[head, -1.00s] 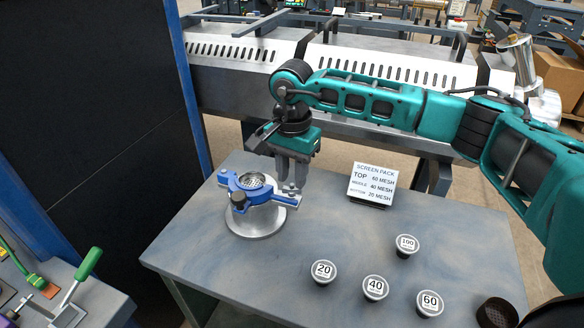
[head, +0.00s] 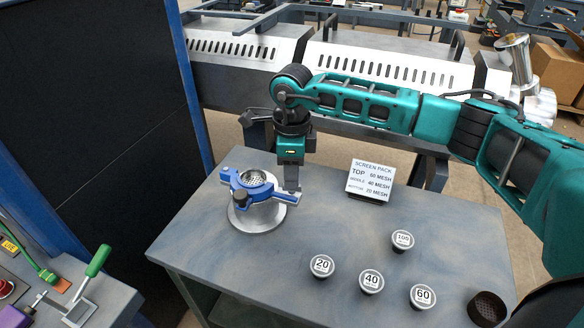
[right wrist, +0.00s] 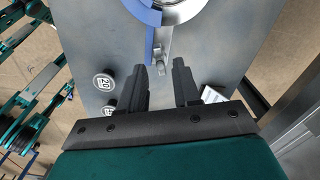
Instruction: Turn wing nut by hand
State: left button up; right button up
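A blue clamp ring (head: 240,181) sits on a round metal base (head: 257,218) on the table, with a mesh disc (head: 257,179) inside. At the clamp's right end is a small metal wing nut, which shows in the right wrist view (right wrist: 161,66). My right gripper (head: 291,190) points down at this end of the clamp. In the right wrist view its two fingers (right wrist: 159,67) are apart, with the wing nut in line with the gap between their tips. I cannot tell whether either finger touches it. My left gripper is not in view.
A dark knob (head: 240,196) is at the clamp's front. Labelled cups, such as the 20 cup (head: 321,266), stand to the front right. A screen pack sign (head: 370,180) stands behind them. A dark cup (head: 487,309) is near the right front corner. The table's front left is clear.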

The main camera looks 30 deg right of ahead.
jog(key=shift+r, duration=0.1)
notch_tip(320, 180, up, 5)
jog(key=p, duration=0.3)
jog(key=shift+p, duration=0.35)
